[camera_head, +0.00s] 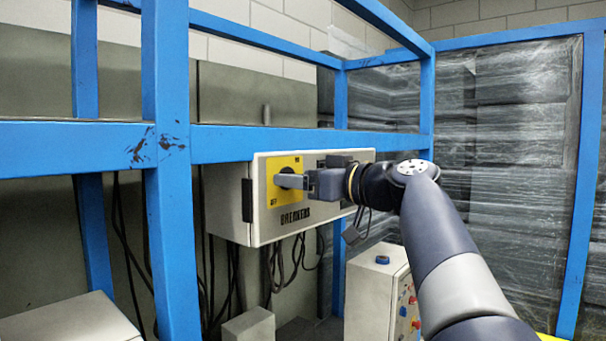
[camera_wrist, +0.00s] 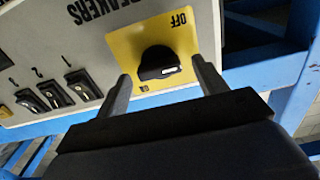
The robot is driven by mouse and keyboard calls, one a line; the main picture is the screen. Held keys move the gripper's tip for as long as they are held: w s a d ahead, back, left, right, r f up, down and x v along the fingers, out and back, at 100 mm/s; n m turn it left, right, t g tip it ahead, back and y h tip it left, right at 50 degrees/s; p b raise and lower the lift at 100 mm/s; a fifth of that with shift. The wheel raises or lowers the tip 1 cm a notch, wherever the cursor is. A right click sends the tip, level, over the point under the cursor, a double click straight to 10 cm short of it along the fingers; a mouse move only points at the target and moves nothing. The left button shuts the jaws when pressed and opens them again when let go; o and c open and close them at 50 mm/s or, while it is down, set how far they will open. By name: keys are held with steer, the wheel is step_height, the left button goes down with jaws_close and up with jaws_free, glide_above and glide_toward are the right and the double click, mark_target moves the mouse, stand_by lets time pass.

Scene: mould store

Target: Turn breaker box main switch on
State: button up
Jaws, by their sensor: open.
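My gripper (camera_wrist: 161,73) is open, one finger on each side of the knob, with gaps showing. In the head view my gripper (camera_head: 283,181) partly hides the knob.
Several small black breaker switches (camera_wrist: 55,92) sit beside the plate. A blue frame bar (camera_head: 300,140) runs just above the box and a blue post (camera_head: 172,230) stands left. A control box (camera_head: 372,300) stands below my arm. Cables (camera_head: 285,265) hang under the breaker box.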

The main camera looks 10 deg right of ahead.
steer(key=c, duration=1)
steer(key=shift+m, duration=0.4)
steer(key=m+p, duration=0.4)
steer(key=m, duration=1.3)
steer(key=shift+w+d+f, duration=0.1)
steer(key=shift+f, duration=0.1)
